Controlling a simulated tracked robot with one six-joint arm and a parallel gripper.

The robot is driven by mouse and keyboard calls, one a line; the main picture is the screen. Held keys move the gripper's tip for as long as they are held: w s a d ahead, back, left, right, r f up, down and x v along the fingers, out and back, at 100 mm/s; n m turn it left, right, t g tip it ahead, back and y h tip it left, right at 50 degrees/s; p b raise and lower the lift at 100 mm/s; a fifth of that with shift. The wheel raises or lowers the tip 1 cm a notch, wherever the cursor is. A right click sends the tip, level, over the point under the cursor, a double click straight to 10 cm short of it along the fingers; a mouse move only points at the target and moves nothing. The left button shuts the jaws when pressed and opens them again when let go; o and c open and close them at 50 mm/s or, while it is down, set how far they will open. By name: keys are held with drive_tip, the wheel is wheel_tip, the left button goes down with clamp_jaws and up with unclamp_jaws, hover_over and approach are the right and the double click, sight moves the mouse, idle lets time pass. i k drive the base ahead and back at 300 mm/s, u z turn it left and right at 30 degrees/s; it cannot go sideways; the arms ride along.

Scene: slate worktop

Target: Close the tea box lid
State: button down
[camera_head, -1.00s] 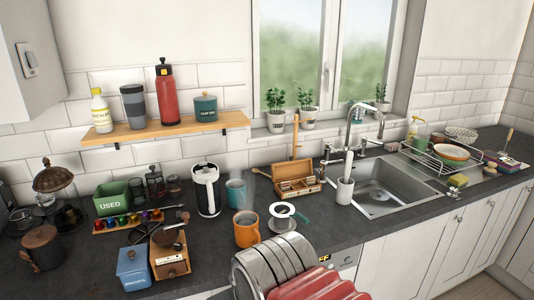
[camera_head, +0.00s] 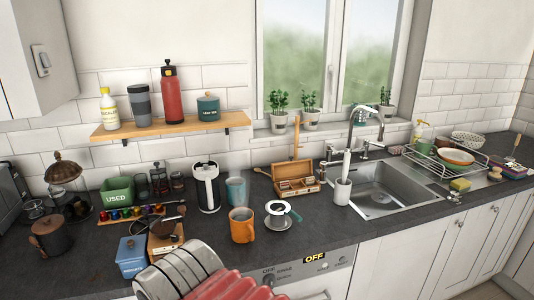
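The tea box (camera_head: 289,190) is a small wooden box on the dark worktop, left of the sink and below the window. Its lid (camera_head: 293,169) stands open, raised at the back, and several small packets show inside. My gripper is not in view. Only a grey ridged and red part of what looks like my arm shows at the bottom edge, well in front of the box and apart from it.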

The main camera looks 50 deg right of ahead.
sight(281, 171)
drive_tip(key=u, duration=0.5)
drive_tip(key=k, duration=1.5)
drive_tip(key=z, duration=1.5)
drive_tip(key=i, duration=0.8)
drive_tip(key=z, duration=0.05)
